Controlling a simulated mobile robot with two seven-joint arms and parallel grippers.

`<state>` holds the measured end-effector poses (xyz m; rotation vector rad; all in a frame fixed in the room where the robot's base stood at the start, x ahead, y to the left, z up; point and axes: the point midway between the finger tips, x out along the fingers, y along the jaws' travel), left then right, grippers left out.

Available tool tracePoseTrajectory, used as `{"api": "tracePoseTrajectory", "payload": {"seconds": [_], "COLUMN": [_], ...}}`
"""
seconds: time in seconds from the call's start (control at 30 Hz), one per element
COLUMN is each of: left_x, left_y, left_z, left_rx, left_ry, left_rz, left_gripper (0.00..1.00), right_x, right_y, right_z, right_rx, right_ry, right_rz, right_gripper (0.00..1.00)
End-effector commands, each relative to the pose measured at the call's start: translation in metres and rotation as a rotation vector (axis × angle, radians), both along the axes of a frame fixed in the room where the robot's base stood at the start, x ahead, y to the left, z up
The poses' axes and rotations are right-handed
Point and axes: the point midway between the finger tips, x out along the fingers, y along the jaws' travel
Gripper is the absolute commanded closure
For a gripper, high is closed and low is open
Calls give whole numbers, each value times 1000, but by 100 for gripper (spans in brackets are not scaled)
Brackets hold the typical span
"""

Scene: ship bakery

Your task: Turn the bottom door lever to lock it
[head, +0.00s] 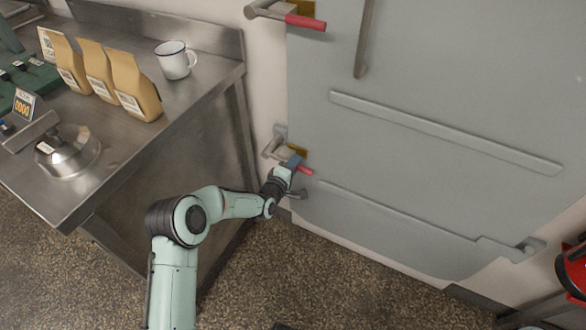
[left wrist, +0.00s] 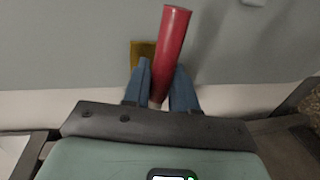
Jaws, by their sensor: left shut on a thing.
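The bottom door lever (head: 305,170) has a red grip and sits low on the left edge of the grey door (head: 420,90). My left gripper (head: 292,163) is at this lever. In the left wrist view the lever's red grip (left wrist: 173,45) runs between the two blue fingers of the left gripper (left wrist: 161,72), which are shut on it, and sticks out past them. A yellow plate (left wrist: 141,49) shows behind the lever there. In the head view my gripper hides part of the lever. My right gripper is not in view.
An upper lever (head: 305,22) with a red grip is at the door's top left. A steel table (head: 150,165) with paper bags (head: 133,88), a white mug (head: 175,60) and a scale stands left of the door. A red object (head: 575,272) is at far right. Floor in front is clear.

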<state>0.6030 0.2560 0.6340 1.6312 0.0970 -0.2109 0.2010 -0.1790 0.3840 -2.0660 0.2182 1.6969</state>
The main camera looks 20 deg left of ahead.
Motion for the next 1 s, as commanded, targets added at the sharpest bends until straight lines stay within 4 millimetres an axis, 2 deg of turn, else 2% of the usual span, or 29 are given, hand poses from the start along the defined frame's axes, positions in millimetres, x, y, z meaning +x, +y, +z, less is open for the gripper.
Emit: {"api": "tracePoseTrajectory", "payload": {"seconds": [0.3, 0.7, 0.73, 0.77, 1.0], "left_x": [0, 0, 0, 0, 0], "left_y": [-4, -5, -5, -5, -2], "left_z": [7, 9, 9, 9, 8], "left_rx": [-73, -82, -82, -82, -77], "left_ry": [7, 6, 5, 5, 5], "left_rz": [-7, -6, -6, -6, -3], "left_gripper": [100, 100, 67, 57, 55], "right_x": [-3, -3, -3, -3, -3], "right_y": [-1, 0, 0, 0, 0], "right_z": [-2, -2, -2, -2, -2], "right_rx": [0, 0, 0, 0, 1], "right_ry": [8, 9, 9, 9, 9], "right_rz": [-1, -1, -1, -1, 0], "right_gripper": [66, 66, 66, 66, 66]}}
